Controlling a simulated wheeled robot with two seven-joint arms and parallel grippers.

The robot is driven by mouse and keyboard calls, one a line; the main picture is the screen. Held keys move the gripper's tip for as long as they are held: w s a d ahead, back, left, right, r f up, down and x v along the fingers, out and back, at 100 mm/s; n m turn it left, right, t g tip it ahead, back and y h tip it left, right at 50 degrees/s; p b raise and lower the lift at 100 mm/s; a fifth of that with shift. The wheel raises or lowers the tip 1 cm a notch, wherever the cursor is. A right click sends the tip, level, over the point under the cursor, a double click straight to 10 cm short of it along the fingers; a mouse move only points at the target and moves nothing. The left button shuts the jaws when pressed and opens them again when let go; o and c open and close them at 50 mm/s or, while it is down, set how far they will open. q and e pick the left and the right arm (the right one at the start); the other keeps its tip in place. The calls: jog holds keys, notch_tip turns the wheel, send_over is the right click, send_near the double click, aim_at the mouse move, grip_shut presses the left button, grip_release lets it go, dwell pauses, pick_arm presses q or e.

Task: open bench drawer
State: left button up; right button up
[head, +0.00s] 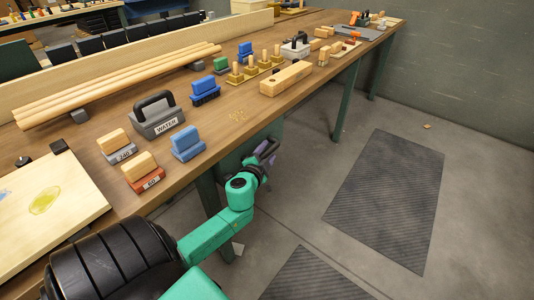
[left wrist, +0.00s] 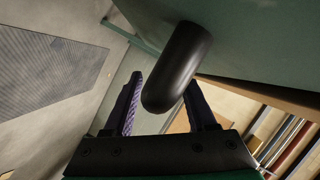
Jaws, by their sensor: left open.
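The bench (head: 225,125) has a long wooden top that runs from the lower left to the back right. A dark green drawer front (head: 232,155) shows under its front edge; it also shows in the left wrist view (left wrist: 250,40). A black rounded handle (left wrist: 178,65) sticks out from this green face. My left gripper (head: 268,150) is at the drawer front, below the bench edge. In the left wrist view the gripper (left wrist: 163,90) is open, with the handle's end between its two fingers. The handle is hidden in the head view. My right gripper is not in view.
Sanding blocks (head: 143,171), a grey float (head: 157,115) labelled WATER, blue brushes (head: 187,143) and wooden pieces (head: 286,78) lie on the benchtop. Green bench legs (head: 346,98) stand at the right. The floor in front is open, with dark mats (head: 388,195).

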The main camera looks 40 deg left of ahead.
pick_arm(q)
grip_shut()
dwell(1.4)
